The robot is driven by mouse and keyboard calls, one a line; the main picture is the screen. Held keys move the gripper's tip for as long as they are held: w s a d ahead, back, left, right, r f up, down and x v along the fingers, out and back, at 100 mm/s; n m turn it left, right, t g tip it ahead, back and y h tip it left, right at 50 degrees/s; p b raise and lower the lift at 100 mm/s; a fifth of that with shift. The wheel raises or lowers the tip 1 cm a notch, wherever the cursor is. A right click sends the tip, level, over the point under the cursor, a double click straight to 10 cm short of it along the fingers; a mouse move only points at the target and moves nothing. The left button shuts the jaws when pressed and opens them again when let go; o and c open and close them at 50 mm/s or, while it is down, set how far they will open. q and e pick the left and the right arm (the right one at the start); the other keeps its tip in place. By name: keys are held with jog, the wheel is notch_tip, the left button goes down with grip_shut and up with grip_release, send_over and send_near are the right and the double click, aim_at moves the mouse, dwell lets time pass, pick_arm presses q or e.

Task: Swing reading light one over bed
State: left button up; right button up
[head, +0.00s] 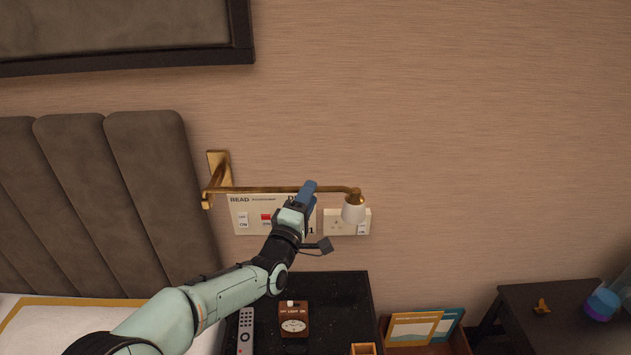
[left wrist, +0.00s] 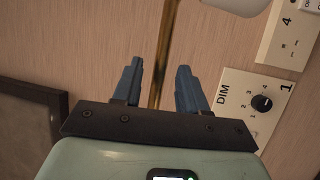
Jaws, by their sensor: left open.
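The reading light (head: 270,190) is a brass swing arm on a wall bracket (head: 218,172), with a white shade (head: 353,210) at its right end. Its arm points right, along the wall and away from the bed. My left gripper (head: 307,190) is at the brass arm, left of the shade. In the left wrist view the brass rod (left wrist: 163,60) runs between the two blue fingers (left wrist: 158,85), with a gap on each side. The left gripper is open. The bed (head: 60,312) shows at the lower left, partly behind my left arm. My right gripper is not in view.
A padded headboard (head: 150,180) stands left of the bracket. Switch panels (head: 345,228) are on the wall behind the light; a dial (left wrist: 262,103) shows close by. Below, a black nightstand (head: 345,300) holds a remote (head: 246,330) and a brown clock (head: 294,320).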

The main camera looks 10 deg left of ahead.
pick_arm(q)
jog(key=shift+p+x, duration=0.4)
jog(key=shift+x, duration=2)
grip_shut()
